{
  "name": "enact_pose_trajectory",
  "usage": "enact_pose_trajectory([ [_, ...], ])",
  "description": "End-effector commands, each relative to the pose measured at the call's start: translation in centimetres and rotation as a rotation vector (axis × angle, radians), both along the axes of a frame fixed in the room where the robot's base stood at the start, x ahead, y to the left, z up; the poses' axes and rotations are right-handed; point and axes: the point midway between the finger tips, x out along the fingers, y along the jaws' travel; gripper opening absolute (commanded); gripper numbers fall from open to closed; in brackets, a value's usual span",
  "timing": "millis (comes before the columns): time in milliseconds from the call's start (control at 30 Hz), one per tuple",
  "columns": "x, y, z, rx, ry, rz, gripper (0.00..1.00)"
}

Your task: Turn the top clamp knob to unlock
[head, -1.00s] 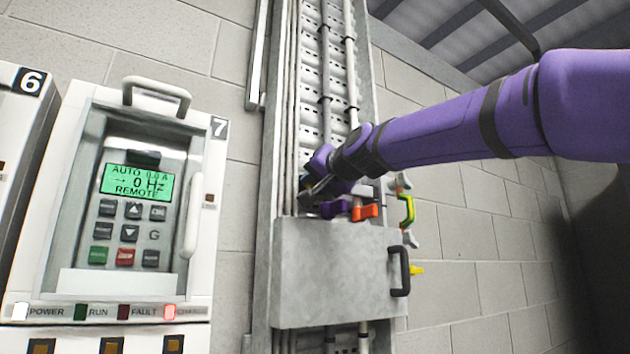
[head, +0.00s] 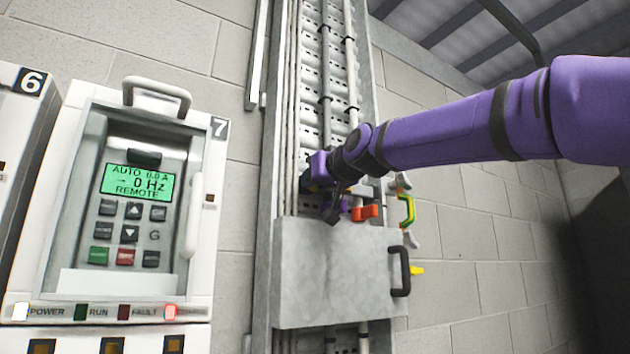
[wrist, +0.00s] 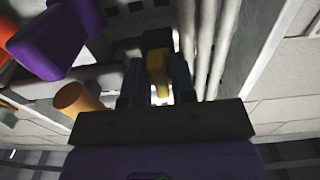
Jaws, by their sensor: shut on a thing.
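In the wrist view, my gripper (wrist: 157,88) has its two dark fingers on either side of a yellow knob-like piece (wrist: 157,62) and is shut on it. This looks like the top clamp knob, but its full shape and turn angle are hidden by the fingers. In the head view, my gripper (head: 326,194) is at the cable tray, just above the grey metal cover box, and the yellow piece is mostly hidden behind it.
A purple handle (wrist: 58,38) and an orange piece (wrist: 78,100) are close to the left in the wrist view. The head view shows an orange lever (head: 364,212), a grey cover box (head: 335,275) with a black handle, and drive cabinet 7 (head: 75,170) to the left.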

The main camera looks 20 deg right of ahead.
Motion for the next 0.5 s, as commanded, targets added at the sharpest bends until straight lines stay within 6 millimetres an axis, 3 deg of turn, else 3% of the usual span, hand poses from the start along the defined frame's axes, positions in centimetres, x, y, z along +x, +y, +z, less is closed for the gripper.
enact_pose_trajectory([
  [400,0.07,0.04,-0.27,-0.008,0.006,0.001,0.01],
  [433,0.07,0.04,-0.27,-0.008,0.006,0.001,0.27],
  [500,0.07,0.04,-0.26,-0.008,0.006,0.001,0.39],
])
